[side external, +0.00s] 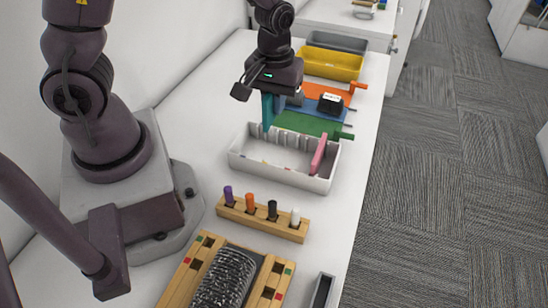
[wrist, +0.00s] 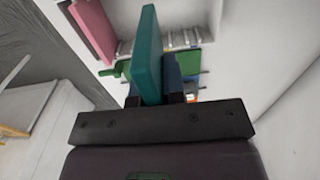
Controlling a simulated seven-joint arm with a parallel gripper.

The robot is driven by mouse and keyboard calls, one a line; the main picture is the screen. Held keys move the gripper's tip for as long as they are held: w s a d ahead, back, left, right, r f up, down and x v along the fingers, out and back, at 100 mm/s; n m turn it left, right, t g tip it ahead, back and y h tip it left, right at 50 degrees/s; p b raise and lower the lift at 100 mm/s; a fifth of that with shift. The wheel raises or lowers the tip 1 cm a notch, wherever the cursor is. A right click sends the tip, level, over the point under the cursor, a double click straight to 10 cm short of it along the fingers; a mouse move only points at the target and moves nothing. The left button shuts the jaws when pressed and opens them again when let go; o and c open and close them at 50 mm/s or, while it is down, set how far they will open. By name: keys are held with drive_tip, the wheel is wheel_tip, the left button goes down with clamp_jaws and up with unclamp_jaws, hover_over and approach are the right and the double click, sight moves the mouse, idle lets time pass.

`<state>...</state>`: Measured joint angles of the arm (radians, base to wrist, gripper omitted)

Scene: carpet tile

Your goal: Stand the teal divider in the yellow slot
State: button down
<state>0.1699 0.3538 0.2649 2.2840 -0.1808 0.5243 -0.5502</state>
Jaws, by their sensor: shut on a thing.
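My gripper (side external: 279,100) is shut on the teal divider (side external: 267,112), a flat panel that hangs upright below the jaws. In the wrist view the teal divider (wrist: 148,55) stands out between the fingers. In the side view its lower edge is at the far left wall of the white slotted box (side external: 270,174); I cannot tell whether it is inside or above it. A pink divider (side external: 319,153) stands in the box toward the right, and also shows in the wrist view (wrist: 92,28). I cannot make out the yellow slot.
Behind the box lie green (side external: 306,124), blue and orange flat pieces, with a black block (side external: 331,103) on them. A yellow bin (side external: 332,64) and grey bin (side external: 338,42) stand farther back. A wooden peg holder (side external: 262,218) and wooden tray (side external: 183,280) are in front.

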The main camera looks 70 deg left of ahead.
sight(274, 159)
wheel_tip(274, 159, down, 12)
drive_tip(key=shift+f, duration=0.25)
idle(0.4)
drive_tip(key=shift+f, duration=0.15)
drive_tip(key=c, duration=1.2)
unclamp_jaws()
wheel_tip(274, 159, up, 13)
drive_tip(key=shift+f, duration=0.2)
drive_tip(key=s+r+m+t, duration=0.1)
drive_tip(key=r, duration=0.3)
drive_tip(key=d+r+m, duration=0.1)
drive_tip(key=r+m, duration=0.1)
drive_tip(key=r, duration=0.2)
drive_tip(key=s+d+r+m+t, duration=0.1)
drive_tip(key=r, duration=0.3)
drive_tip(key=shift+s+r+t+h, duration=0.15)
drive_tip(key=shift+s+t+h, duration=0.15)
drive_tip(key=shift+h, duration=0.1)
drive_tip(key=s+r+m+t, duration=0.3)
drive_tip(key=s+r+m, duration=0.2)
drive_tip(key=s+r, duration=0.2)
drive_tip(key=shift+s+r+y, duration=0.25)
drive_tip(key=shift+r+y, duration=0.15)
drive_tip(key=shift+r, duration=0.35)
